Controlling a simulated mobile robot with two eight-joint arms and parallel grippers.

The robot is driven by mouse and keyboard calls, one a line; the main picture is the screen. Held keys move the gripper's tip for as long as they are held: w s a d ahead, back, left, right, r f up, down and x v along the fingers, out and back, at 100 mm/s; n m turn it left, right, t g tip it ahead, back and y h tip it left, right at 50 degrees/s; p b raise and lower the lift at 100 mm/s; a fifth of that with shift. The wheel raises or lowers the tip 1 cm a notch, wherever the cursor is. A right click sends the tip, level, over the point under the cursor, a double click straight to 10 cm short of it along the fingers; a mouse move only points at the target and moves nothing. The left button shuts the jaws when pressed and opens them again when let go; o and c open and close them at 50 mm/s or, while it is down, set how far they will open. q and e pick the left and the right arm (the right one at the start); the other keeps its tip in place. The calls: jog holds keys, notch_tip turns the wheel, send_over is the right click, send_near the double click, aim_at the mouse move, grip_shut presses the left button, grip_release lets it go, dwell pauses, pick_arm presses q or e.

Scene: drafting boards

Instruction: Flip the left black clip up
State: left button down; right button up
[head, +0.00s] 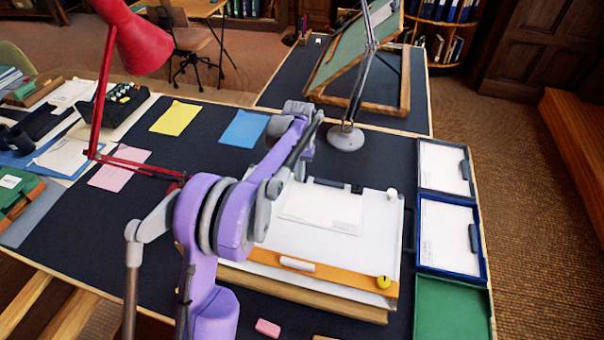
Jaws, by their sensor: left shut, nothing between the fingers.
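A white drafting board (365,259) with an orange lower strip lies on the dark desk. A white sheet (320,208) lies on its upper part. A black clip bar (328,183) lies along the sheet's top edge, with a small dark piece at its right end. The left end of this area is partly hidden by my purple left arm. My left gripper (299,171) points down near the left end of the clip bar, shut and empty. Its fingertips are small and partly covered, so I cannot tell whether they touch the clip. My right gripper is out of view.
A lamp base (346,137) stands behind the board. Trays with papers and a green tray (452,310) line the right edge. A red lamp (143,42) leans in from the left. Yellow (175,118) and blue (244,128) sheets lie behind my arm. A pink eraser (267,328) lies in front.

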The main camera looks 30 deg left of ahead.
pick_arm(q)
jog(key=shift+f, duration=0.15)
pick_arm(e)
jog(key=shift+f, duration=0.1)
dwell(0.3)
pick_arm(q)
jog(key=shift+f+b, duration=0.4)
jog(key=shift+f, duration=0.15)
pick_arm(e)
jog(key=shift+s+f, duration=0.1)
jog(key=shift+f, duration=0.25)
pick_arm(q)
jog(key=shift+f, duration=0.1)
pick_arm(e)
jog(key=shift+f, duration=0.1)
pick_arm(q)
jog(key=shift+w, duration=0.3)
